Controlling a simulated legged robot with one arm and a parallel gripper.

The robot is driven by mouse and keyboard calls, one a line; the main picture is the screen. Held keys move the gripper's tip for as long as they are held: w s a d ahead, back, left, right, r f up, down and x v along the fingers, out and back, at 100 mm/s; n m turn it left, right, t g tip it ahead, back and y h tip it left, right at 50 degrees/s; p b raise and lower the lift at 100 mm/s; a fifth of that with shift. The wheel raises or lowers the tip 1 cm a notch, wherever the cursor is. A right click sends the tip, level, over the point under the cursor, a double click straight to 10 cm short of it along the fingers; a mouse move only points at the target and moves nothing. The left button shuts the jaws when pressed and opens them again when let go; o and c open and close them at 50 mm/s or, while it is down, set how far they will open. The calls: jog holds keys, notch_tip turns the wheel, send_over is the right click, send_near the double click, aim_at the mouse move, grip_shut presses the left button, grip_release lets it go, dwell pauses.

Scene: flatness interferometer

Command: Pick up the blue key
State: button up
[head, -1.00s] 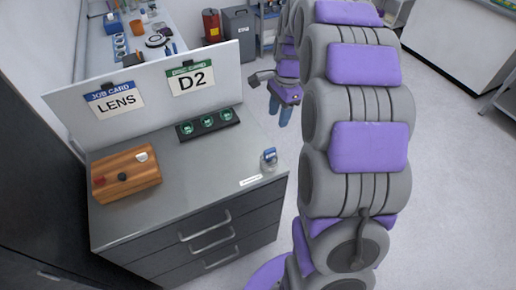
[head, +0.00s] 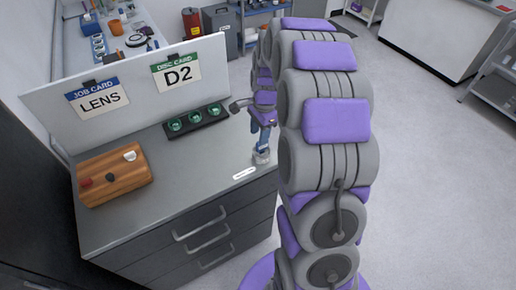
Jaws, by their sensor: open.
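The blue key stood in a small grey holder (head: 261,158) at the front right corner of the grey cabinet top; in the head view now the key is mostly covered by my fingers and hard to tell from them. My gripper (head: 262,147) points down directly over the holder, its blue-grey fingertips at the key's height or just above it. The jaws are open. I cannot tell whether the fingers touch the key or stand around it.
A white label (head: 244,173) lies in front of the holder. A black rack (head: 196,125) with several green-lit round wells is behind, and a wooden block (head: 114,176) with knobs is at left. An upright panel (head: 122,120) with LENS and D2 cards closes the back.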

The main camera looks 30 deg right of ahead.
aim_at(262, 148)
jog(key=f, duration=0.1)
jog(key=d+f+b, duration=0.1)
jog(key=f, duration=0.1)
jog(key=d+f, duration=0.1)
jog(key=shift+s+d+f+b, duration=0.1)
jog(key=shift+f+b, duration=0.2)
jog(key=shift+f, duration=0.45)
jog(key=shift+a+r, duration=0.15)
jog(key=shift+a, duration=0.8)
jog(key=shift+c, duration=0.2)
jog(key=shift+a, duration=0.15)
jog(key=shift+c, duration=1.5)
jog(key=shift+d, duration=0.85)
grip_shut()
jog(key=shift+a, duration=0.35)
